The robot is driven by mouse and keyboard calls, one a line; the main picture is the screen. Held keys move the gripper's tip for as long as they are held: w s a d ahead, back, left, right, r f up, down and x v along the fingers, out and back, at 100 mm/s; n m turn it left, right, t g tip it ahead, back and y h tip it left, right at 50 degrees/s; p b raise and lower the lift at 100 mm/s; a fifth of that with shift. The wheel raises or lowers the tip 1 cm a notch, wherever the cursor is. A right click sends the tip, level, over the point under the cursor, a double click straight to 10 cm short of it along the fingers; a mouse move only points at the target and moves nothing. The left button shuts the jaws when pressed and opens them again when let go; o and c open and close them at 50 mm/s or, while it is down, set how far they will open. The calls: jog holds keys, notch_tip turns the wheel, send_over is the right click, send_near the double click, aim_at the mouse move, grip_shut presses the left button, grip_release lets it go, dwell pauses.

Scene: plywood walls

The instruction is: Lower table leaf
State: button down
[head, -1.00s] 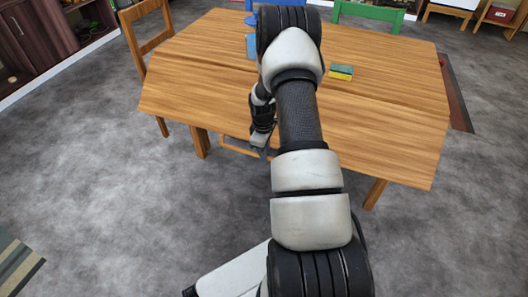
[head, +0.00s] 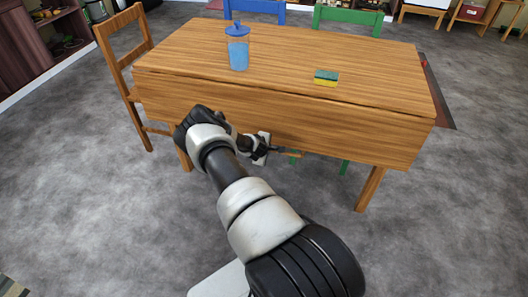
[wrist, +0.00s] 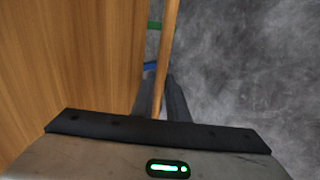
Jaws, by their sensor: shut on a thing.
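The wooden table (head: 290,55) stands ahead in the head view. Its near leaf (head: 340,130) hangs down from the front edge, and its wood face fills the left of the wrist view (wrist: 65,60). A thin wooden bar (head: 290,155) shows by the leaf's lower edge; in the wrist view the bar (wrist: 168,45) runs between my fingers. My gripper (head: 275,149) is shut on this bar, just below the leaf. In the wrist view my fingertips (wrist: 158,88) lie either side of it. How the bar joins the table is hidden.
A lidded blue jug (head: 238,50) and a green-yellow sponge (head: 326,78) stand on the tabletop. A wooden chair (head: 126,75) is at the left, with blue (head: 256,10) and green (head: 348,18) chairs behind. The grey floor (head: 440,220) in front is clear.

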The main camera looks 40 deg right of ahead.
jog(key=shift+s+f, duration=0.15)
jog(key=shift+f, duration=0.65)
jog(key=shift+d, duration=0.1)
jog(key=c, duration=1.7)
grip_release()
jog(key=p+v, duration=0.2)
jog(key=v, duration=0.4)
jog(key=p+v, duration=0.2)
jog(key=v, duration=0.4)
jog(key=r+p+v, duration=0.1)
jog(key=p+v, duration=0.1)
jog(key=v, duration=0.3)
jog(key=shift+d+r, duration=0.15)
jog(key=shift+r, duration=0.1)
jog(key=shift+w, duration=0.2)
